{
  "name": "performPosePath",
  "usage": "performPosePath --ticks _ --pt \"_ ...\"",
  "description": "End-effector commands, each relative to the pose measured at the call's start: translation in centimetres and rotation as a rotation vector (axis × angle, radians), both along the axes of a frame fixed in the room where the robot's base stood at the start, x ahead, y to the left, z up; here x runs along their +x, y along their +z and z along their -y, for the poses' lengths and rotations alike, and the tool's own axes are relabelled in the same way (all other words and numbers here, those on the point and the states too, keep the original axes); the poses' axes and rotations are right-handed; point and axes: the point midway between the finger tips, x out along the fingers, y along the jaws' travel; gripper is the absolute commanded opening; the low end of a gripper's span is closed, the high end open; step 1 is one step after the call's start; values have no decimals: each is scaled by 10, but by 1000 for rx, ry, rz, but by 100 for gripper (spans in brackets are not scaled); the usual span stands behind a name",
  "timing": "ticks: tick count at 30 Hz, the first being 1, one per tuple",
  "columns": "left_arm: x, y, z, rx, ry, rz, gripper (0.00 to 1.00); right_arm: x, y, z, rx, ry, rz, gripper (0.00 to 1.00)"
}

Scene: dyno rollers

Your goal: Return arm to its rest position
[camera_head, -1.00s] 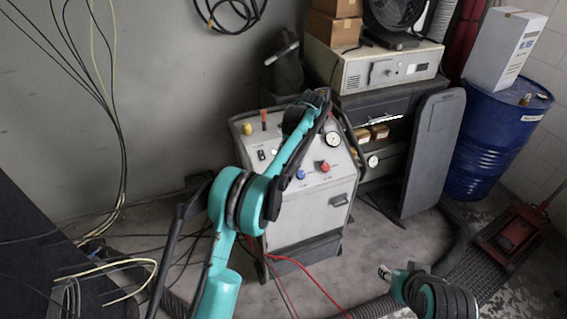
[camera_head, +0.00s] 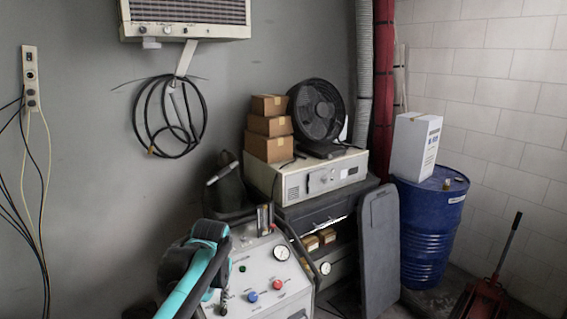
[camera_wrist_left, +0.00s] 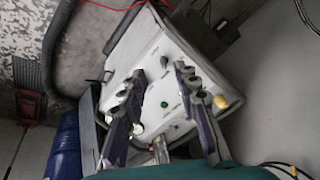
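My left arm (camera_head: 205,245), teal and black, comes up from the bottom left of the head view and covers the left part of the console. I cannot clearly pick out its fingertips there. In the left wrist view, my left gripper (camera_wrist_left: 158,75) has its two dark fingers spread apart with nothing between them. My right gripper is in neither view.
The grey console (camera_head: 262,285) with knobs and a gauge stands just beyond the arm. Behind it are a cream instrument (camera_head: 310,178), boxes (camera_head: 268,147) and a fan (camera_head: 317,112). A blue barrel (camera_head: 432,230) and red jack (camera_head: 482,298) are at right.

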Motion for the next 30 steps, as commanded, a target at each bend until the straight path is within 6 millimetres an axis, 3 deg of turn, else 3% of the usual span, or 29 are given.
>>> performPosePath --ticks 1,7,12,15,21,29,30 --pt "-23 3 -2 -13 0 26 31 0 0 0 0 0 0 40" --pt "-103 -3 -2 -73 -5 140 31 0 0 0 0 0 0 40" --pt "-164 -27 -1 -117 0 235 31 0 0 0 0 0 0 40" --pt "-190 -44 0 -138 2 281 31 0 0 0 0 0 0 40" --pt "-215 -65 2 -159 5 332 31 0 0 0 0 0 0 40" --pt "-217 -68 2 -162 6 340 31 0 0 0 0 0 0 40" --pt "-217 -68 2 -162 6 339 31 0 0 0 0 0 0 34"
